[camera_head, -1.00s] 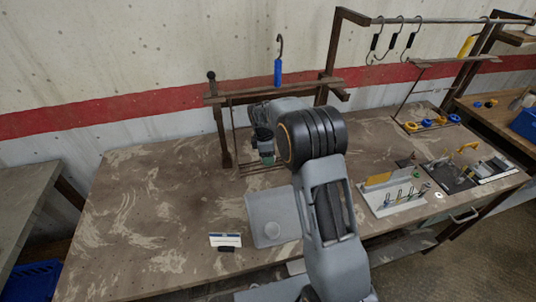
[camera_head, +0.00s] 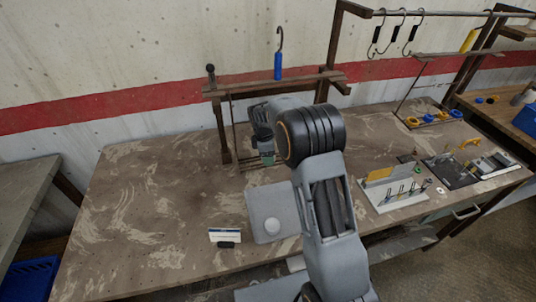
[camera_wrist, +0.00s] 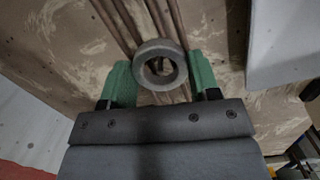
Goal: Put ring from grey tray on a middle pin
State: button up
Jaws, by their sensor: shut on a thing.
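My gripper (camera_wrist: 160,78) is shut on a grey ring (camera_wrist: 160,64), held between its green fingertips in the wrist view. In the head view my gripper (camera_head: 267,158) hangs in front of the wooden stand, and the ring cannot be made out there. The grey tray (camera_head: 260,234) lies on the bench to the front of my gripper; a round grey shape shows in it. It also shows at the upper right of the wrist view (camera_wrist: 290,40). A light pin board (camera_head: 402,205) with several upright pins and a yellow plate stands to the right of my arm.
The wooden stand (camera_head: 222,130) has a crossbar with a blue-handled hook (camera_head: 278,66) at its top. A small white-and-blue block (camera_head: 225,236) is left of the tray. A dark tray (camera_head: 455,176) lies at the far right. The bench's left side is clear.

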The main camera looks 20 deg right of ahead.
jog(key=o, duration=1)
jog(key=shift+r, duration=0.1)
notch_tip(320, 180, up, 13)
jog(key=a, duration=0.2)
jog(key=s+d+r+m+t, duration=0.1)
jog(key=s+r+m, duration=0.25)
jog(key=s, duration=0.35)
jog(key=s+d+r+m+t, duration=0.1)
jog(key=s+r+m, duration=0.1)
jog(key=s+m, duration=0.3)
jog(key=s+f+m+t, duration=0.1)
jog(key=s+f+m, duration=0.1)
jog(key=s, duration=0.5)
jog(key=s+f+m+t+y, duration=0.1)
jog(key=s+f+m, duration=0.2)
jog(key=s+m, duration=0.2)
jog(key=shift+s+b, duration=0.4)
jog(key=shift+s, duration=0.95)
jog(key=shift+d, duration=0.1)
